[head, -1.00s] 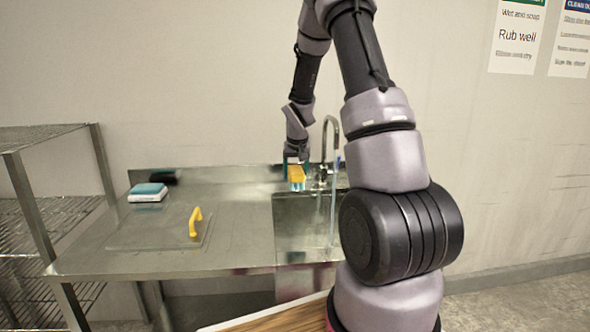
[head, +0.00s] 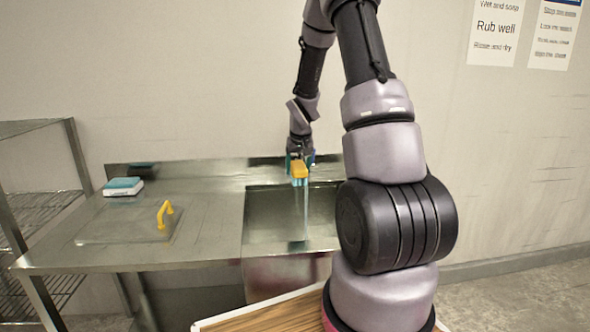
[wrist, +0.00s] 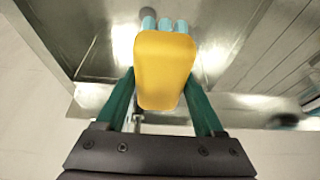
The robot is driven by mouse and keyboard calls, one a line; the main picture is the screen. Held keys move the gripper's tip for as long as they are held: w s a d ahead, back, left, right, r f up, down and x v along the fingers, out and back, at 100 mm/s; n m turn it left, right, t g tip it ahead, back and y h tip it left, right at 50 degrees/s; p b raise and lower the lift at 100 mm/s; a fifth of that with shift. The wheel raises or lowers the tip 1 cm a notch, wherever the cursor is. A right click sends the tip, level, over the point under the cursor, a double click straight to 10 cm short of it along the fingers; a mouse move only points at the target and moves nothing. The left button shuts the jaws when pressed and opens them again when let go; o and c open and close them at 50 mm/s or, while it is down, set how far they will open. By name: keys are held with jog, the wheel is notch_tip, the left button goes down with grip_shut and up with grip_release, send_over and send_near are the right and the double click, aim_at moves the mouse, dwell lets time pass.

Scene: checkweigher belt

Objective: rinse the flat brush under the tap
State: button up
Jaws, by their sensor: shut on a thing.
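The flat brush has a yellow block (head: 299,169) and light-blue bristles that point down. My gripper (head: 300,158) is shut on it and holds it above the sink basin (head: 272,218). In the wrist view the yellow block (wrist: 166,62) sits between my two green fingers, with the blue bristle tufts (wrist: 165,25) past its far end. A thin water stream (head: 306,210) shows directly below the brush and runs down into the basin. The tap itself is hidden behind my gripper in the head view, so I cannot tell exactly where the water meets the brush.
The steel counter (head: 205,230) lies left of the basin. It carries a flat plate with a yellow handle (head: 163,213) and a blue-and-white block (head: 123,187). A wire rack (head: 45,185) stands at the far left. Signs (head: 495,32) hang on the wall.

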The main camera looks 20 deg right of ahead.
aim_at(293, 167)
jog(key=w+d+f, duration=0.2)
jog(key=w+d, duration=0.4)
jog(key=d, duration=0.1)
dwell(0.5)
jog(key=shift+w+d, duration=0.1)
dwell(0.4)
jog(key=shift+s+a, duration=1.3)
jog(key=shift+a, duration=0.25)
jog(key=shift+s+a, duration=1.3)
jog(key=shift+a, duration=0.2)
jog(key=shift+a+r, duration=0.1)
jog(key=shift+r, duration=0.05)
jog(key=shift+s+a+r, duration=1.6)
jog(key=shift+a+r, duration=0.2)
jog(key=shift+r, duration=0.1)
